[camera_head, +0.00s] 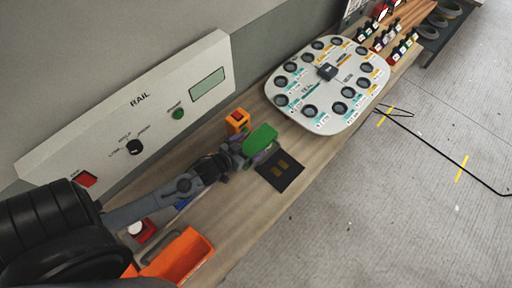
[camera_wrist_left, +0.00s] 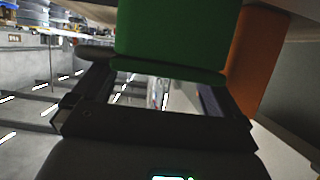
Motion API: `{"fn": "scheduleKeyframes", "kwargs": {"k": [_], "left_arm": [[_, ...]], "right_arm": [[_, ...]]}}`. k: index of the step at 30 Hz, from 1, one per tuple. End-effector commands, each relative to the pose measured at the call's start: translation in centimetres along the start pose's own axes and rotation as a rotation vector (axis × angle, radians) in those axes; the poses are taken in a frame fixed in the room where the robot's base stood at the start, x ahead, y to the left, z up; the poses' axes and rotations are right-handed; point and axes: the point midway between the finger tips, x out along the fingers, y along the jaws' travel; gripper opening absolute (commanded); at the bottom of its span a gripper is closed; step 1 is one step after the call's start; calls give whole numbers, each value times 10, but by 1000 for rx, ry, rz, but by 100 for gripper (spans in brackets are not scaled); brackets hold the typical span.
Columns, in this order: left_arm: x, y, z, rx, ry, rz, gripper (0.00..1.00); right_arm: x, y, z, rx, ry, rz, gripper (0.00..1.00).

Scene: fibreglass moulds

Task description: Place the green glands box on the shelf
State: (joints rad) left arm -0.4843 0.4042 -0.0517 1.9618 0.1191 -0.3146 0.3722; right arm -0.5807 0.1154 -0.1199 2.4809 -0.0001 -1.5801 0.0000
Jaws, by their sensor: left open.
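The green glands box (camera_head: 260,138) is at the middle of the head view, over the wooden bench (camera_head: 245,230). My left gripper (camera_head: 246,152) is open right at its near left side. In the left wrist view the green box (camera_wrist_left: 178,35) fills the top middle, just beyond and between the fingers, and hides part of them. I cannot tell whether the fingers touch it. I cannot tell which surface is the task's shelf; a wooden surface with small coloured items (camera_head: 393,35) lies at the far right. My right gripper is not in view.
An orange box (camera_head: 237,121) stands just behind the green one. A dark pad (camera_head: 280,170) lies in front of it. A white board with round holes (camera_head: 330,85) is farther right. An orange bin (camera_head: 182,258) is nearer. A white RAIL panel (camera_head: 130,115) stands along the wall.

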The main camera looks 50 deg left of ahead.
Motion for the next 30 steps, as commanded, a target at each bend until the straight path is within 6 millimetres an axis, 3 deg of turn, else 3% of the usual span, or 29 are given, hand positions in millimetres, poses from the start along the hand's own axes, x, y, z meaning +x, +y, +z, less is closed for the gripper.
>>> {"fn": "scheduleKeyframes", "kwargs": {"k": [5,13,30], "left_arm": [[15,0,0,0,0,0,100],[16,1,1,0,0,1,100],[16,1,1,0,-1,1,14]], "right_arm": [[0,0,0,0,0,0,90],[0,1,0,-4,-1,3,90],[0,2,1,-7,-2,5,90]]}}
